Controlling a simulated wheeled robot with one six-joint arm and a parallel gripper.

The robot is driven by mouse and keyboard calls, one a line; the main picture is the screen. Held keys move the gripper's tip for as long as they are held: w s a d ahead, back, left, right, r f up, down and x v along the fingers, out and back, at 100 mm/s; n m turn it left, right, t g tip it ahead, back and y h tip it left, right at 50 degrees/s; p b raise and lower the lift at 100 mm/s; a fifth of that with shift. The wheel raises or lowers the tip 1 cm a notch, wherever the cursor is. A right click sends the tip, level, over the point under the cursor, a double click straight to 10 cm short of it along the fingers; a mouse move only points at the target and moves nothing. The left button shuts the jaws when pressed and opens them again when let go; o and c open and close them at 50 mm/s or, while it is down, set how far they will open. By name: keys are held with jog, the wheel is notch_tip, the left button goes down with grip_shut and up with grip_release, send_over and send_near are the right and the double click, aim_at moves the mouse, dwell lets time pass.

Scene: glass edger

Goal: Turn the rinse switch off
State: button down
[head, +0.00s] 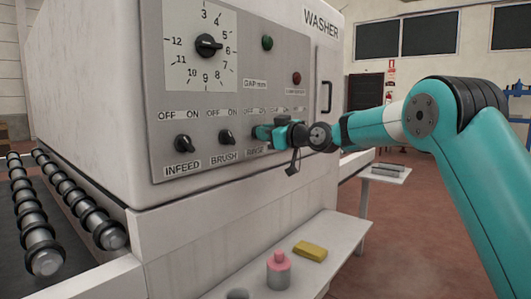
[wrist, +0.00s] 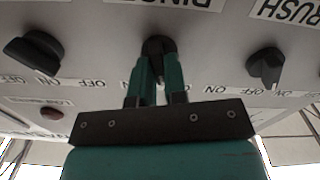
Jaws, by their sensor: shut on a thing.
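The rinse switch is a dark rotary knob (wrist: 157,45), upper middle of the wrist view, where the panel appears upside down. My gripper (wrist: 158,64) has its two teal fingers closed around the knob from either side. In the head view my gripper (head: 263,132) reaches the washer panel (head: 215,85) from the right and hides the knob. The rinse label (head: 254,152) is partly covered there. OFF and ON marks flank the knob in the wrist view. The fingers hide much of the knob, so I cannot tell which mark it points to.
The brush knob (head: 227,137) sits close to my gripper's left, with the infeed knob (head: 183,143) beyond it. Another dark knob (wrist: 35,52) is on the rinse knob's other side. Below, a shelf (head: 335,250) holds a pink-topped bottle (head: 278,272) and a yellow block (head: 310,251).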

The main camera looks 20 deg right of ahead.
jog(key=shift+n+b, duration=2)
jog(key=shift+b, duration=0.3)
jog(key=c, duration=1.2)
grip_release()
jog(key=shift+o, duration=0.2)
jog(key=shift+s, duration=0.1)
jog(key=b+v, duration=0.3)
jog(key=v, duration=1.4)
jog(key=shift+s, duration=0.1)
